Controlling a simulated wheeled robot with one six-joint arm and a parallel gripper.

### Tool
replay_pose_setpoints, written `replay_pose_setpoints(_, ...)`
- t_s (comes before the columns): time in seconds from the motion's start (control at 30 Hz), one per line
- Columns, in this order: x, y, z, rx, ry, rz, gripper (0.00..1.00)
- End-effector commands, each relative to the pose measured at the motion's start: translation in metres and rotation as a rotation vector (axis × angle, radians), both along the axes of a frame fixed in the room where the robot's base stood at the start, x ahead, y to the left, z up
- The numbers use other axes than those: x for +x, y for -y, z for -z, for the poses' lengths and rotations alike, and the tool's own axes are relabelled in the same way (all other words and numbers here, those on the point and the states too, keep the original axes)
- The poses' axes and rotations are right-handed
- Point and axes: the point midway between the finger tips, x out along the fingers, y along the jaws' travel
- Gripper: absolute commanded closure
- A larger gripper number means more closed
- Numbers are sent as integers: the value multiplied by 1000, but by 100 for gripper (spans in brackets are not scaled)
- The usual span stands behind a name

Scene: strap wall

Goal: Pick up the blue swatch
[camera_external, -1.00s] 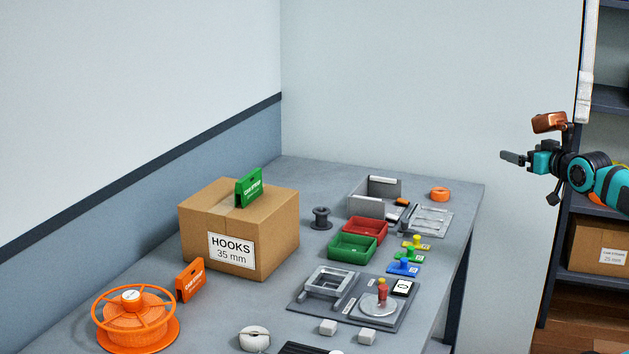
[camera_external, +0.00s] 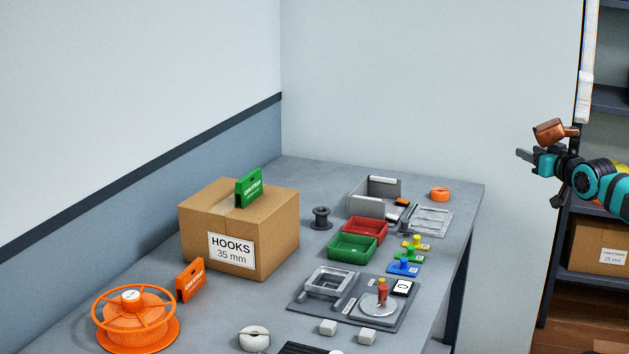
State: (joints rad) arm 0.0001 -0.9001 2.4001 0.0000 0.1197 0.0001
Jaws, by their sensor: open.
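The blue swatch (camera_external: 403,268) lies on the table at the right, a small flat blue piece with a knob standing on it and a small white mark. It is the nearest to the camera of a row with a green swatch (camera_external: 408,254) and a yellow swatch (camera_external: 416,243). My gripper (camera_external: 524,154) is in the air beyond the table's right edge, well above and to the right of the blue swatch. It is open and empty, pointing left.
Beside the swatches are a green bin (camera_external: 352,247) and a red bin (camera_external: 365,230). A grey plate (camera_external: 345,310) with a frame and a red-knobbed disc lies in front. A cardboard box (camera_external: 225,230) and an orange spool (camera_external: 135,322) stand left. The air above the table is clear.

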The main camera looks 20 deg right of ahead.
Motion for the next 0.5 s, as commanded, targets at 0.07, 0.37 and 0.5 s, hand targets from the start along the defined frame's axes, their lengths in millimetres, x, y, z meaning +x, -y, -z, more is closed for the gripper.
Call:
replay_pose_setpoints(0.07,0,0,0,0,-1,-1,57)
replay_pose_setpoints(0.37,32,-38,12,-52,-206,-120,57)
replay_pose_setpoints(0.5,50,-77,24,-120,-383,-234,57)
